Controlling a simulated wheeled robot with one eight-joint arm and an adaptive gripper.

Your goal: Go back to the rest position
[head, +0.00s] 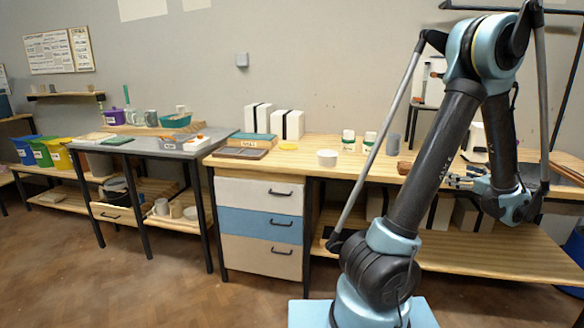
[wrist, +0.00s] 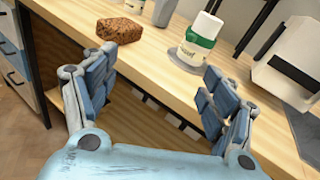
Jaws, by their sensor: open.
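My gripper (head: 455,178) is at the right in the head view, bent low at the end of my raised arm, by the front of the wooden workbench (head: 310,150). In the wrist view my gripper (wrist: 158,72) has its two fingers spread wide, with nothing between them. The bench's front edge and the space below show between the fingers. A speckled brown block (wrist: 120,29) lies on the bench beyond the left finger. A white jar with a green label (wrist: 199,42) stands beyond the right finger. Both are apart from the fingers.
A white container with a dark stripe (wrist: 295,65) stands at the right in the wrist view. In the head view, a drawer unit (head: 260,225) stands below the bench. A grey-topped table (head: 165,146) and coloured bins (head: 58,154) are at the left. The floor in front is clear.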

